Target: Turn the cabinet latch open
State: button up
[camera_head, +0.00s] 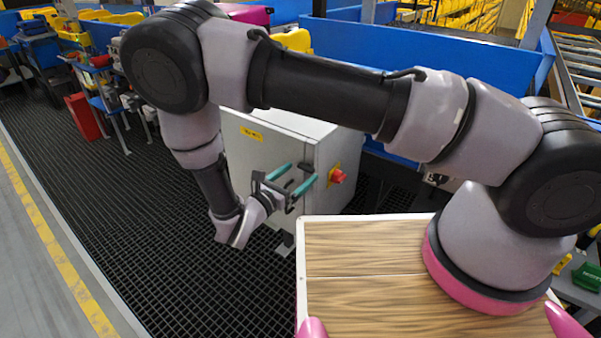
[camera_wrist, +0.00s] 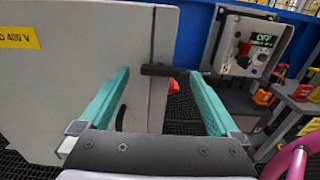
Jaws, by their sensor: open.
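The grey cabinet (camera_head: 268,158) stands ahead of me, its front face also filling the left of the wrist view (camera_wrist: 75,85). Its latch is a dark bar (camera_wrist: 158,70), lying about horizontal near the door's right edge; it also shows as a small dark piece in the head view (camera_head: 306,167). My gripper (camera_head: 303,170) is open and empty, facing the cabinet front. In the wrist view its two teal fingers (camera_wrist: 158,74) are spread, one on each side of the latch. I cannot tell whether either finger touches it.
A red knob on a yellow plate (camera_head: 337,176) sits on the cabinet's right side. A control box with a lit "OFF" display (camera_wrist: 243,45) hangs right of the cabinet. Blue panels (camera_head: 430,55) stand behind. Black grid flooring (camera_head: 110,220) is clear on the left.

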jog(key=shift+w+d, duration=0.45)
jog(key=shift+w, duration=0.1)
